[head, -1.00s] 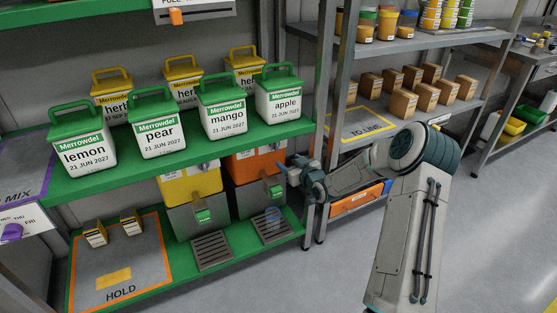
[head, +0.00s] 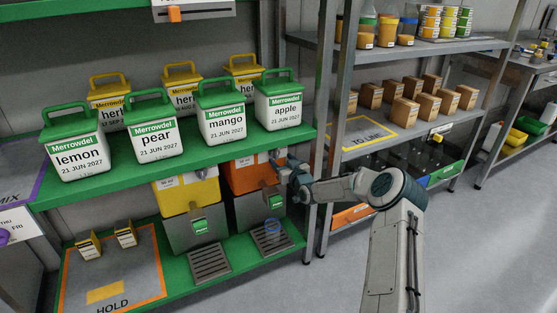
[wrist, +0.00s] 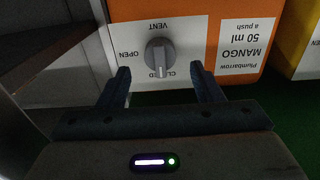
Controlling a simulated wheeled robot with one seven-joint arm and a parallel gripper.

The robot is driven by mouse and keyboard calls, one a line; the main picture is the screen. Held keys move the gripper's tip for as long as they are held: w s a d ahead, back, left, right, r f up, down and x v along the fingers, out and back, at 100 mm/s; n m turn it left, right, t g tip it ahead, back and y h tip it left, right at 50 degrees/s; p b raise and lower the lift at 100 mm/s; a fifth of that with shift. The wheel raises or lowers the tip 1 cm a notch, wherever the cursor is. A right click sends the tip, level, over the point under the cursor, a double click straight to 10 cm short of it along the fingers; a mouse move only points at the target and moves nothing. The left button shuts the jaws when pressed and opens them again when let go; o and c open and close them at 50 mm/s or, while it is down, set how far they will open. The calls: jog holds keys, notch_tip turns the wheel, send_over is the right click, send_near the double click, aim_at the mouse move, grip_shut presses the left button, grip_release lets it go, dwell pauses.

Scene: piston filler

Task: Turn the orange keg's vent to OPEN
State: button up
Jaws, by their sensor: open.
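The orange keg (head: 243,179) stands on the lower green shelf, right of the yellow keg. In the wrist view the orange keg (wrist: 225,12) shows upside down, with a MANGO 50 ml label. Its grey vent knob (wrist: 159,58) sits on a white plate marked VENT, OPEN and CLOSED. The knob's bar lies upright in the picture, in line with the partly hidden CLOSED word; OPEN is to its left. My gripper (wrist: 158,72) is open, its fingers on either side of the knob's line, apparently short of it. In the head view my gripper (head: 278,160) is at the keg's upper right.
A green shelf (head: 200,155) with several white tubs is close above the kegs. A grey rack post (head: 313,190) stands right of my gripper. The yellow keg (head: 188,190) is beside the orange one.

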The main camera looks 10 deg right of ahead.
aim_at(277, 156)
jog(key=shift+b+x, duration=0.3)
jog(key=shift+x, duration=1.55)
jog(key=c, duration=1)
